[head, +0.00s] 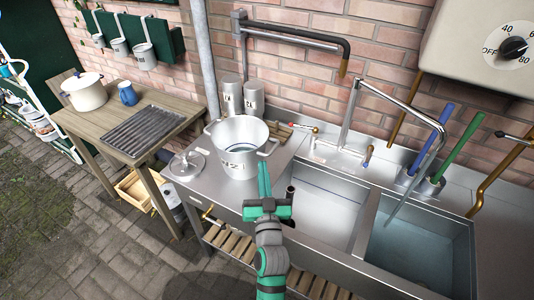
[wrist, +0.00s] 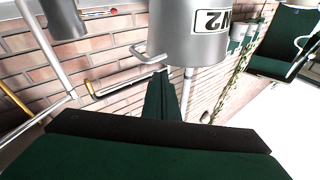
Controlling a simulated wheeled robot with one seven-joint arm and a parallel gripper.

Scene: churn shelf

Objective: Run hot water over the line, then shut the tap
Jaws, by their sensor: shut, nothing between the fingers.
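In the head view a chrome tap (head: 353,112) stands behind the double sink, its long spout bending over the right basin (head: 425,250). A thin grey length slants from the spout end into that basin; I cannot tell whether it is pipe or water. A red-tipped lever (head: 305,130) is left of the tap base and a brass-coloured one (head: 367,156) right of it. My green gripper (head: 265,178) is shut and empty, just right of the labelled pot and apart from both levers. The wrist view shows its fingers (wrist: 165,95) below the pot (wrist: 200,30). I cannot tell which thing is the line.
The metal pot (head: 240,160) stands on the left counter, with a lid (head: 185,165) beside it. A dark wall pipe (head: 300,38) juts above. A heater box with a dial (head: 513,47) hangs upper right. Blue and green handles (head: 455,145) stand at the right basin's back.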

